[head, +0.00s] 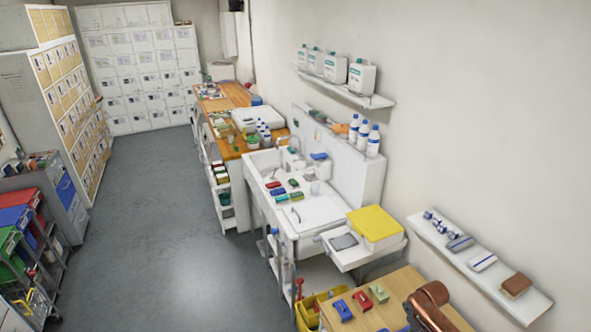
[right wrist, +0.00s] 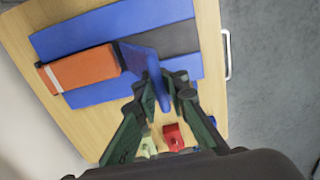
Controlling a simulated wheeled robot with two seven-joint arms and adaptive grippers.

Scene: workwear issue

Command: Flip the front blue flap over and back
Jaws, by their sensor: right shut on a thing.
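In the right wrist view a blue flap (right wrist: 146,62) stands raised from a blue base (right wrist: 85,36) that lies on a wooden table top. My right gripper (right wrist: 166,92) is shut on the flap, with one green finger on each side of it. A dark grey strip (right wrist: 172,38) runs across the base beside the flap. An orange block with a white band (right wrist: 88,68) lies on the base, left of the flap. The head view does not show the base, the flap or my right gripper. My left gripper is in neither view.
In the right wrist view a red piece (right wrist: 173,136) and a pale green piece (right wrist: 147,146) lie close below the gripper. The head view shows the wooden table (head: 398,296), with a blue piece (head: 342,310) also on it. A wall shelf (head: 470,262) runs alongside.

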